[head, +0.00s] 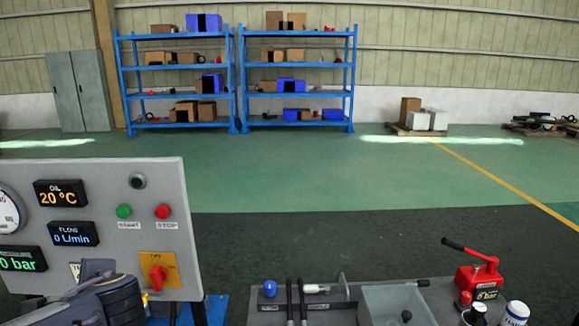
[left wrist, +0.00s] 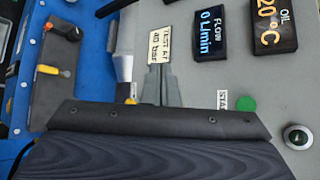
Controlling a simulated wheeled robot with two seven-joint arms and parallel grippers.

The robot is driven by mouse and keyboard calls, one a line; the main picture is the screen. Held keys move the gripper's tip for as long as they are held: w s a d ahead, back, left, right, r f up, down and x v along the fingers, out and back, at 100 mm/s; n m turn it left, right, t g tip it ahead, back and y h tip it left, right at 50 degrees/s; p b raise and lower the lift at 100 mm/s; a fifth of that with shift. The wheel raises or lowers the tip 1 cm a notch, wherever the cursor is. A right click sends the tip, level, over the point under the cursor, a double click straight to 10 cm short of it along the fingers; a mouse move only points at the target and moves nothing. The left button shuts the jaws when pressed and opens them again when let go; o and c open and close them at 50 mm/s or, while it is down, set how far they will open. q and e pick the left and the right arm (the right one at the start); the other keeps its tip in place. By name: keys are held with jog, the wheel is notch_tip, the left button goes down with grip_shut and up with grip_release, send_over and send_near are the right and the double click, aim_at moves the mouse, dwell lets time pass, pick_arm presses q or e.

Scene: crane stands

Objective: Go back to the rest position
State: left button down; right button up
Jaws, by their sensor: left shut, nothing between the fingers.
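My left gripper (left wrist: 160,72) is shut and empty in the left wrist view. Its grey fingers point toward the grey control panel (left wrist: 195,75), just below a small label reading "TEST AT 40 bar" (left wrist: 160,45). I cannot tell whether the fingertips touch the panel. In the head view my dark left wrist is at the lower left, in front of the panel (head: 100,185). The panel has a green start button (head: 124,211), a red stop button (head: 163,212) and a red rotary switch (head: 158,277) on a yellow plate. My right gripper is not in view.
A bench at the lower right bears a grey tray (head: 400,300), a red hand pump (head: 478,275) with a black lever, and a white can (head: 515,313). Blue shelves (head: 240,90) stand far back. The floor (head: 330,180) between is clear. A blue frame (left wrist: 95,45) is left of the panel.

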pick_arm(q)
jog(key=s+d+f+n+g+h, duration=0.3)
jog(key=s+d+f+n+h, duration=0.45)
jog(key=s+f, duration=0.35)
jog(key=s+d+n+h, duration=0.3)
jog(key=d, duration=0.3)
jog(key=s+d+n+t+h, duration=0.1)
jog(key=s+d+n+h, duration=0.2)
jog(key=d, duration=0.3)
jog(key=shift+d+f+h, duration=0.15)
jog(key=shift+d+h, duration=0.15)
jog(key=shift+h, duration=0.25)
jog(key=shift+n+t, duration=0.25)
jog(key=shift+t, duration=0.05)
